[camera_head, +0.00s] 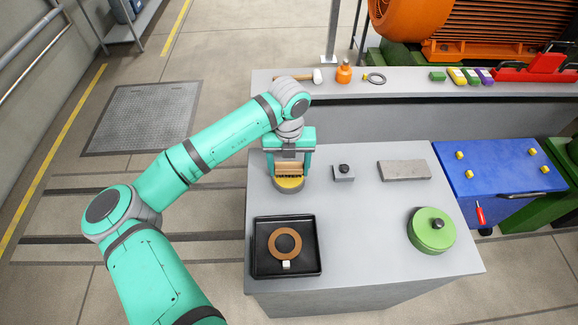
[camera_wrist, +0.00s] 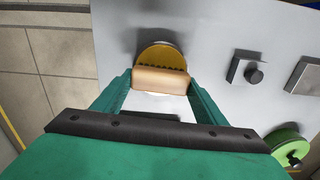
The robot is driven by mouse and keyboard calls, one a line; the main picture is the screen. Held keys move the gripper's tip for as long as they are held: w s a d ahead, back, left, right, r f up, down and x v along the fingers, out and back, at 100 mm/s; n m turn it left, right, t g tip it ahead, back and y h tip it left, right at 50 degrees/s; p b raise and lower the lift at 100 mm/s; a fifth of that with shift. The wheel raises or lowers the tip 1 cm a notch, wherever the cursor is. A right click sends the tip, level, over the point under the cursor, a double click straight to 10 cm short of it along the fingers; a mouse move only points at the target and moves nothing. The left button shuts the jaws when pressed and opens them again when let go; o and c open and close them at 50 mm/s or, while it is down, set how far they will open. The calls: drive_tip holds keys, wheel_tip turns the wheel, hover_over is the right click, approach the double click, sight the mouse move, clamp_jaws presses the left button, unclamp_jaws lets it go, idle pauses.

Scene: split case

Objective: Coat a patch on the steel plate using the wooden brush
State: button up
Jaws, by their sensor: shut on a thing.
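My gripper (camera_head: 290,172) is shut on the wooden brush (camera_head: 288,167), with its block between the two fingers and bristles facing down. The brush also shows in the wrist view (camera_wrist: 160,79). The brush is over a round grey tin (camera_head: 290,188) with yellow contents, at the table's back left; the yellow also shows in the wrist view (camera_wrist: 158,54). The dark bristles appear at or in the yellow; I cannot tell how deep. The flat grey steel plate (camera_head: 404,170) lies at the table's back right, apart from my gripper. I see no yellow on it.
A small grey block with a black knob (camera_head: 344,172) stands between tin and plate. A black tray (camera_head: 262,268) with a brown ring is at the front left. A green round lidded thing (camera_head: 431,232) is at the right. The table's middle front is clear.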

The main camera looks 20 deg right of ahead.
sight(289, 167)
drive_tip(key=shift+f, duration=0.65)
idle(1.4)
drive_tip(key=shift+w+r, duration=0.1)
drive_tip(key=shift+r, duration=3.2)
drive_tip(key=shift+s+r, duration=0.2)
drive_tip(key=shift+r, duration=0.05)
drive_tip(key=shift+w, duration=0.1)
